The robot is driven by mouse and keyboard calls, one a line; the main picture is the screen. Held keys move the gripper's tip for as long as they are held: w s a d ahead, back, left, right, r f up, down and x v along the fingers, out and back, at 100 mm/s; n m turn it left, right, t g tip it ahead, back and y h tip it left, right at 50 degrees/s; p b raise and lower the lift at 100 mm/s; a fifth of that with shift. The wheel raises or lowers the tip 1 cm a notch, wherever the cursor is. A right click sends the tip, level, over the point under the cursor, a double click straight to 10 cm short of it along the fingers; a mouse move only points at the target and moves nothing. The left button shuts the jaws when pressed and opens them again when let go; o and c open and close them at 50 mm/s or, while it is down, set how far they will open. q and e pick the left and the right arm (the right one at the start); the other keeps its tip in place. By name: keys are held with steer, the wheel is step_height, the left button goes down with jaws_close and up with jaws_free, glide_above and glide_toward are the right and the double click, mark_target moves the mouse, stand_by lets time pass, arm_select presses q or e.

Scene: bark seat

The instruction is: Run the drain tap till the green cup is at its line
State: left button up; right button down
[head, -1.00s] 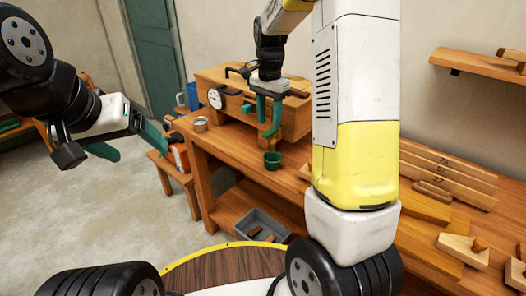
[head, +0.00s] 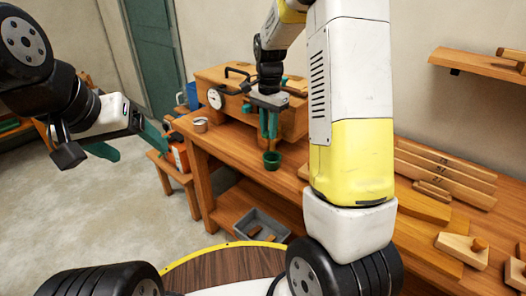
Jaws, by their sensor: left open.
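The small dark green cup (head: 272,161) stands upright on the workbench, in front of a wooden box (head: 232,109) with a round white gauge (head: 215,98). Its line and the level inside are too small to make out. My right gripper (head: 268,136) points down just above the cup, its green fingers close together before the box front. The drain tap is not clearly visible; the gripper covers that part of the box. My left gripper (head: 136,150) is open and empty, out over the floor at the left.
A stool (head: 160,166) with an orange item is beside the bench. A grey tray (head: 250,226) sits on the lower shelf.

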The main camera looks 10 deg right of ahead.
steer(key=d+n, duration=0.1)
steer(key=n, duration=0.2)
steer(key=s+d+n, duration=0.1)
steer(key=n, duration=0.2)
steer(key=d+n, duration=0.1)
steer(key=n, duration=0.2)
steer(key=shift+s+d, duration=0.15)
steer(key=shift+s, duration=0.15)
steer(key=shift+s+f, duration=0.1)
steer(key=shift+s, duration=0.15)
stand_by(5.7)
